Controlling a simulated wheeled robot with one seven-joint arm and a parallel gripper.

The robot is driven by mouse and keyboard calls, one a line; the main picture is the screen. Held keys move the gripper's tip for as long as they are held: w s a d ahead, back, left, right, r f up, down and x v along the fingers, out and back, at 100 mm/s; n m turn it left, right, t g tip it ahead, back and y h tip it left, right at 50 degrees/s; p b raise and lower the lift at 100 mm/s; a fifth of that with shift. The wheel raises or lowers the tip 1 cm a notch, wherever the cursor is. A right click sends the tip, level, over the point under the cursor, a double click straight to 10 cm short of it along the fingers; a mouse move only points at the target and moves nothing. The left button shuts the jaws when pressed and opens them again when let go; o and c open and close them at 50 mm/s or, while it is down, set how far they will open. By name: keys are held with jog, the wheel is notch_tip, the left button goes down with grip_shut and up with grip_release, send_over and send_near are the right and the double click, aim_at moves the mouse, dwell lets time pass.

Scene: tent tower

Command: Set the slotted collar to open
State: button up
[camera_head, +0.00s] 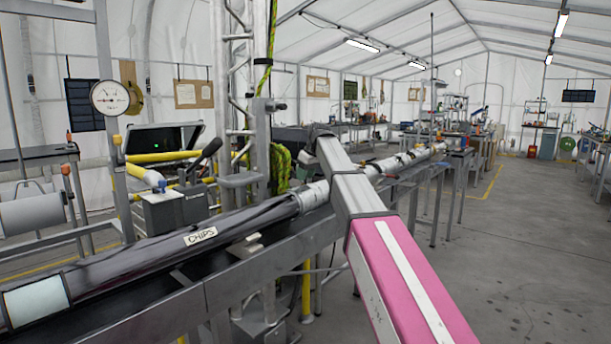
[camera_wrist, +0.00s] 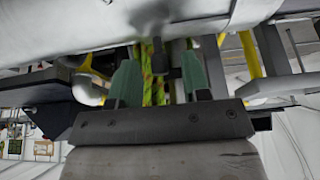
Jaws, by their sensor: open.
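I cannot make out the slotted collar for certain in either view. A pale sleeve (camera_head: 312,196) sits on the long dark tube (camera_head: 150,250) labelled CHIPS, just left of my arm. In the wrist view my gripper (camera_wrist: 160,76) shows two green fingers, spread apart with nothing held between them. Yellow-green rope and a dark upright part (camera_wrist: 191,70) show behind and beside the fingers. A pale, blurred cylinder (camera_wrist: 130,22) crosses beyond the fingertips. In the head view the end of my arm reaches over the tube near the lattice mast, and its fingers are not clear.
A lattice mast (camera_head: 236,90) with green rope (camera_head: 281,165) stands behind the tube. A round gauge (camera_head: 109,98) and a grey box with a black lever (camera_head: 205,160) are at the left. A metal bench frame (camera_head: 240,268) supports the tube. Open floor (camera_head: 520,240) lies at the right.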

aim_at(309, 185)
jog(key=shift+c, duration=0.2)
grip_shut()
jog(key=shift+s+d, duration=0.1)
jog(key=shift+s+d+t+y, duration=0.6)
jog(key=shift+s+d+y, duration=0.1)
jog(key=shift+d+y, duration=0.1)
jog(key=shift+s+d+f+t+y, duration=0.25)
jog(key=shift+s+d+t+y, duration=0.35)
jog(key=shift+d+t+y, duration=0.3)
jog(key=shift+s+d+f, duration=0.2)
jog(key=shift+s+d, duration=0.05)
jog(key=shift+d, duration=0.05)
jog(key=shift+o, duration=0.2)
grip_release()
